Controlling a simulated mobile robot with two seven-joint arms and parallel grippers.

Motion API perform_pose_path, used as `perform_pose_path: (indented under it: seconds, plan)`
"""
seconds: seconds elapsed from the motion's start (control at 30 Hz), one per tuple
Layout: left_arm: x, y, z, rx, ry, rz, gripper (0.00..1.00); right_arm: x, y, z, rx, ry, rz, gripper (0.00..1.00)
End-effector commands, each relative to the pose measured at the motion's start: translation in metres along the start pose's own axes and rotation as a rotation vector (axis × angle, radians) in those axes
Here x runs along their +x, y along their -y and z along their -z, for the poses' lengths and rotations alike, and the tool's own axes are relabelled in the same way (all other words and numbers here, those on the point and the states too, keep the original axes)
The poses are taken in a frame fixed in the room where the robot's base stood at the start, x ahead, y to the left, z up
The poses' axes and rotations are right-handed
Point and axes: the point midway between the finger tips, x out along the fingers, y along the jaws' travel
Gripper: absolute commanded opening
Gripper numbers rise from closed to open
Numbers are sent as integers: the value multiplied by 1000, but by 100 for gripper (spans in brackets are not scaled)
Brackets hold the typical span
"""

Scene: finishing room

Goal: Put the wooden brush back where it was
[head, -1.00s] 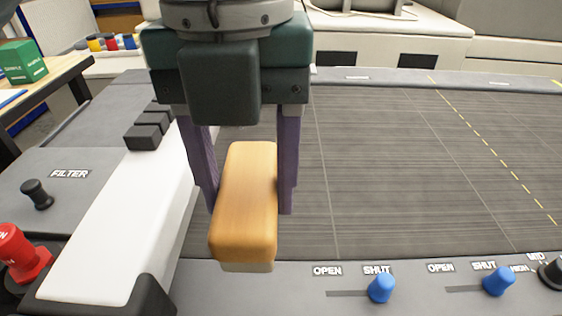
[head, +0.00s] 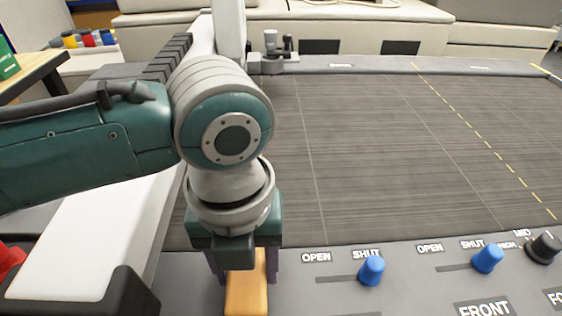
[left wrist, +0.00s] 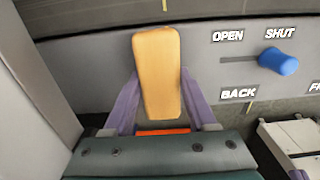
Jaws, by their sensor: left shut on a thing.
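The wooden brush (head: 247,293) has an orange-brown wooden block as its back. My left gripper (head: 241,268) is shut on it, with a purple finger on each side. In the head view the brush is at the bottom edge, below my wrist, over the grey front panel, and its lower end is cut off. In the left wrist view the brush (left wrist: 157,75) stands out between the fingers of the left gripper (left wrist: 163,105). An orange-red patch shows just below it there. I cannot tell whether the brush touches anything beneath.
The front panel (head: 420,285) carries blue sliders (head: 371,270) marked OPEN and SHUT, and a black knob (head: 543,248). A white beam (head: 105,240) lies left of the brush. The dark striped bed (head: 400,150) is clear. A red knob (head: 8,258) is at the far left.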

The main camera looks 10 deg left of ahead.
Motion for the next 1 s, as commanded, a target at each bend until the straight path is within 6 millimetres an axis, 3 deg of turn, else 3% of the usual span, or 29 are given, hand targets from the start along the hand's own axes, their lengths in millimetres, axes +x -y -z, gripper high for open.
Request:
perform_pose_path:
  seconds: [0.23, 0.27, 0.5, 0.77, 0.87, 1.0]
  plan:
    - [3, 0, 0, 0, 0, 1, 5, 2, -1, -1, -4, 1, -3, 0]
    - [3, 0, 0, 0, 0, 1, 59, 2, -1, -1, -4, 1, -3, 0]
    - [2, 0, 0, 0, 0, 1, 86, 2, -1, -1, -4, 1, -3, 0]
    - [1, 0, 0, 0, 0, 1, 87, 1, -1, -1, -4, 1, -3, 0]
    - [-7, 1, -1, 0, 1, 3, 87, -2, -1, 0, -3, 1, -3, 0]
    - [-32, 1, -1, 1, 3, 4, 87, -7, -1, 2, -3, 1, -2, 0]
